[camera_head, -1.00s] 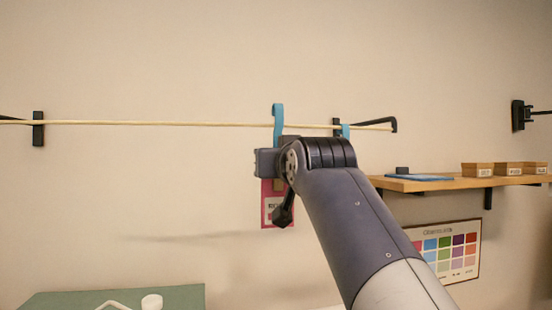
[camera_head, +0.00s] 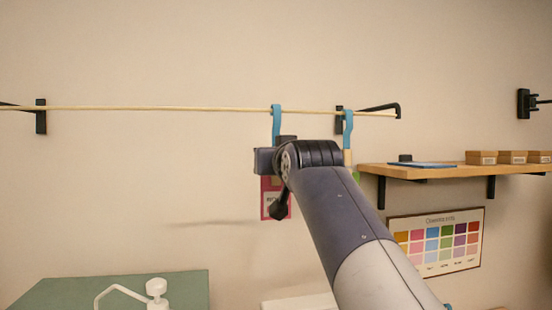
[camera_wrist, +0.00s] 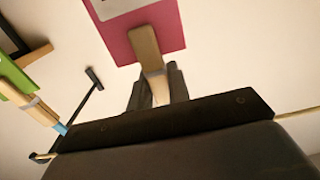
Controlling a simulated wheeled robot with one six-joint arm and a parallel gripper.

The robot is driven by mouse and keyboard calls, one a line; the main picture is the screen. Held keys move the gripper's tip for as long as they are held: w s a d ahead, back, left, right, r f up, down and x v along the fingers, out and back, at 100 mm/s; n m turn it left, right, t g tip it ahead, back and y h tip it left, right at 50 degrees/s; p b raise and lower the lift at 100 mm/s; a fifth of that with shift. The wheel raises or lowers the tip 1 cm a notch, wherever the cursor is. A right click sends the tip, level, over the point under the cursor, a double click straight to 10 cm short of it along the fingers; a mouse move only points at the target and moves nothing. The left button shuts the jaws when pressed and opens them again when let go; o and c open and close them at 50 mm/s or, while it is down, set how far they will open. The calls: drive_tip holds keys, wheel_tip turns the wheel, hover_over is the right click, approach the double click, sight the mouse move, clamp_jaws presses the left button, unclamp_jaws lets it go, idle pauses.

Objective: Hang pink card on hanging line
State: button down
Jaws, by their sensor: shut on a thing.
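The pink card (camera_head: 268,198) hangs below my gripper in the head view, partly hidden behind my arm. In the wrist view the pink card (camera_wrist: 168,22) has a wooden clip (camera_wrist: 148,48) at its edge, and my gripper (camera_wrist: 158,85) is shut on that clip piece. The hanging line (camera_head: 180,108) runs across the wall. A blue hook (camera_head: 276,122) rises above my gripper and its top is at the line; the head view suggests it is over the line, but contact is unclear. My gripper's fingertips are hidden in the head view.
A second blue hook (camera_head: 348,126) hangs on the line to the right, with a green card (camera_wrist: 12,85) below it. Black brackets (camera_head: 41,116) hold the line. A wooden shelf (camera_head: 440,172) with small boxes is at right. A green surface (camera_head: 60,292) lies below.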

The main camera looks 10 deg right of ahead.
drive_tip(key=c, duration=1.3)
unclamp_jaws()
drive_tip(key=shift+o, duration=0.2)
drive_tip(key=shift+s, duration=0.1)
drive_tip(key=s+b, duration=0.3)
drive_tip(key=s, duration=0.7)
drive_tip(key=shift+s+b, duration=0.35)
drive_tip(key=shift+b, duration=0.05)
drive_tip(key=shift+w, duration=0.15)
